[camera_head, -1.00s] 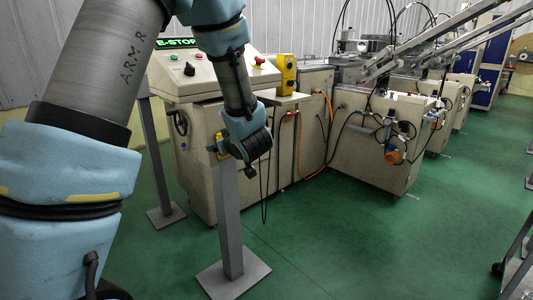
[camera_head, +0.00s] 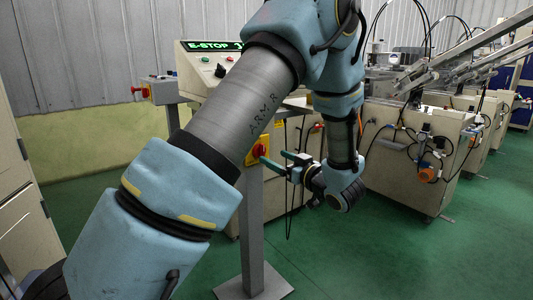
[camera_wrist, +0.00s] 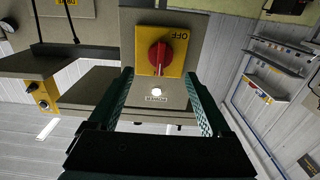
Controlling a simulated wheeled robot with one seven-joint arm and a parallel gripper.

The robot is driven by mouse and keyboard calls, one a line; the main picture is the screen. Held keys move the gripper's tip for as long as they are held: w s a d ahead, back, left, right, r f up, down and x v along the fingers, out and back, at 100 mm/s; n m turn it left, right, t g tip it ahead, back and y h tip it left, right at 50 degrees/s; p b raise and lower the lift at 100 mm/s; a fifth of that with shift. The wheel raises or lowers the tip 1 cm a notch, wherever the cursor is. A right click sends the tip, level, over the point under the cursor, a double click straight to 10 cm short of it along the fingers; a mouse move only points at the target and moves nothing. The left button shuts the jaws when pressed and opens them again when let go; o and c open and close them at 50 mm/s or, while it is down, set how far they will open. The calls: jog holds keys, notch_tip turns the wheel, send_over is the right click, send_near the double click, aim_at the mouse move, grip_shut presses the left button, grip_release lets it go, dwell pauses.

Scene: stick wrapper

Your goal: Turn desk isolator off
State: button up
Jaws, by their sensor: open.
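The desk isolator (camera_head: 257,151) is a red rotary knob on a yellow plate, on top of a grey post. It also shows in the wrist view (camera_wrist: 158,55), upside down, with OFF printed on the plate beside the knob. The knob's grip looks roughly upright in that view. My gripper (camera_head: 273,158) is open, its green fingers pointing left toward the isolator. In the wrist view the two fingers (camera_wrist: 160,78) stand on either side, just below the yellow plate, with nothing between them. I see no contact with the knob.
A white round light or button (camera_wrist: 156,91) with a label is on the same panel. The E-STOP console (camera_head: 213,60) stands behind the arm. Another box with a red knob (camera_head: 136,90) is at the left. Machines (camera_head: 415,160) line the right. Green floor is open at the front right.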

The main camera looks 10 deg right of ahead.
jog(key=x, duration=0.6)
jog(key=shift+c, duration=0.2)
grip_shut()
dwell(0.5)
